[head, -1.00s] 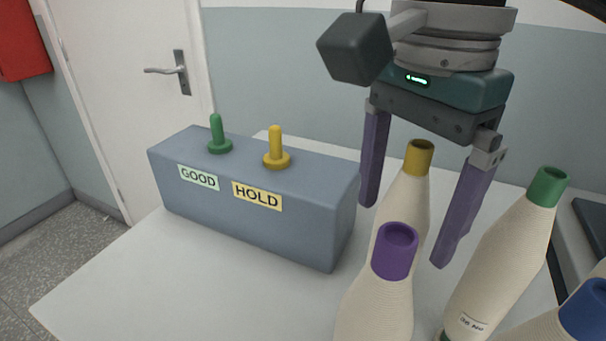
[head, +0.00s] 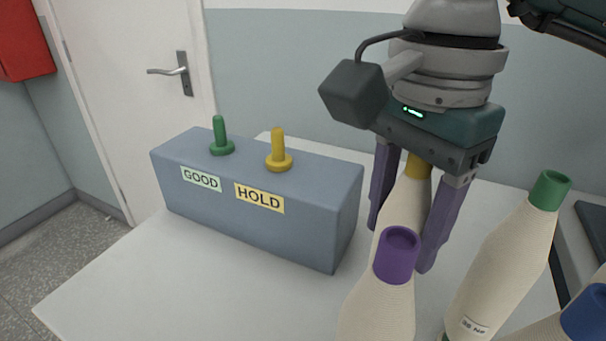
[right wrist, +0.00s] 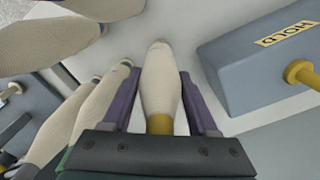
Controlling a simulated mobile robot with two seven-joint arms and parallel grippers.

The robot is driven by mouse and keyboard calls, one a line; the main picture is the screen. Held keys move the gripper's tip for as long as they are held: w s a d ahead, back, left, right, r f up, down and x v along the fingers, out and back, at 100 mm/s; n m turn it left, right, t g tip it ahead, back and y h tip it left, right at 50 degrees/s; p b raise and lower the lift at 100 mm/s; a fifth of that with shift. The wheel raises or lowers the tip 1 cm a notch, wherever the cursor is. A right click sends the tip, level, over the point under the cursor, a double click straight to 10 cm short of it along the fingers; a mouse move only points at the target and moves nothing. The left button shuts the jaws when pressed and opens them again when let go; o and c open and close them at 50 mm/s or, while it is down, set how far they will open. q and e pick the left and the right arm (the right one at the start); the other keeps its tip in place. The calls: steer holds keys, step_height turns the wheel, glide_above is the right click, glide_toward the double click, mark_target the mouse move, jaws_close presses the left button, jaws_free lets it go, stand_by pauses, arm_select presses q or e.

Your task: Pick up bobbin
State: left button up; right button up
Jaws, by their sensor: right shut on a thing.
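My right gripper (head: 404,215) has its purple fingers closed around the bobbin with the yellow top (head: 404,193), a cream, bottle-shaped cone of yarn. In the right wrist view this bobbin (right wrist: 160,85) lies between the two fingers, its yellow end close to the palm. Its lower part is hidden in the head view by the bobbin with the purple top (head: 386,300), which stands in front. A bobbin with a green top (head: 505,255) stands to the right. A bobbin with a blue top (head: 585,315) is cut off at the lower right corner. My left gripper is not in view.
A grey-blue block (head: 260,215) labelled GOOD and HOLD stands left of the gripper, with a green peg (head: 220,137) and a yellow peg (head: 278,152) on top. The white table (head: 170,290) is clear in front of the block.

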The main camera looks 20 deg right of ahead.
jaws_close()
steer(key=shift+r, duration=0.1)
